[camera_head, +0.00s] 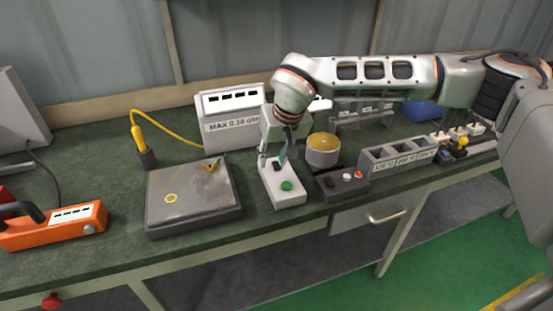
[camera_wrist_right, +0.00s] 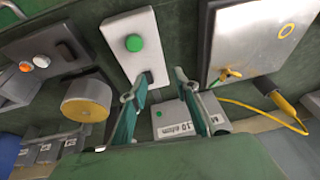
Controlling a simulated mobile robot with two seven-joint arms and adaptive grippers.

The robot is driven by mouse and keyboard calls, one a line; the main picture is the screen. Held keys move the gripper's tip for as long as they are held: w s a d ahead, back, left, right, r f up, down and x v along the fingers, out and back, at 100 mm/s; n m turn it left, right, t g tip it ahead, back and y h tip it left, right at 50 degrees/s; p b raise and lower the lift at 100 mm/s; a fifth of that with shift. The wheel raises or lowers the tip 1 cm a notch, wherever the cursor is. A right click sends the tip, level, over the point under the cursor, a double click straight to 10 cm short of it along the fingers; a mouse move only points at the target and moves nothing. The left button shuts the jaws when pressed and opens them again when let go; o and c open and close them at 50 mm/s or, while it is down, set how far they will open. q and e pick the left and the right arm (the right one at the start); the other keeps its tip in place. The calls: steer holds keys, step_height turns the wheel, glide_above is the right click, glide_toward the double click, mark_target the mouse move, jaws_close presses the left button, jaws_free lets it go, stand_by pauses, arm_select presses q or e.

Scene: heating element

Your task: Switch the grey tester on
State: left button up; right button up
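A light grey box labelled "MAX 0.38 ohm" (camera_head: 232,122) stands at the back of the bench; it also shows upside down in the wrist view (camera_wrist_right: 178,117). In front of it lies a pale box with a green button (camera_head: 287,186) and a black switch; in the wrist view this button box (camera_wrist_right: 122,38) is just beyond the fingers. I cannot tell which of the two is the tester. My right gripper (camera_head: 275,157) points down above the button box's rear end, and its arm hides part of the labelled box. In the wrist view its teal fingers (camera_wrist_right: 160,105) are apart with nothing between them.
Left of the button box is a metal plate unit (camera_head: 192,200) with a yellow-cabled probe (camera_head: 145,152). To the right are a gold-topped cylinder (camera_head: 323,147), a dark control box (camera_head: 340,181) and a labelled slotted block (camera_head: 398,155). An orange device (camera_head: 55,228) sits far left.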

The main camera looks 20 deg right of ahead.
mark_target(276, 165)
steer(key=shift+t+h, duration=0.3)
steer(key=shift+h, duration=0.1)
steer(key=w+d+f, duration=0.1)
steer(key=f, duration=0.1)
steer(key=w+f, duration=0.1)
steer(key=w, duration=0.1)
steer(key=w+d+f, duration=0.1)
steer(key=f, duration=0.1)
steer(key=shift+w+d+f+b, duration=0.3)
steer(key=shift+f+b, duration=0.05)
steer(key=shift+b, duration=0.05)
jaws_close()
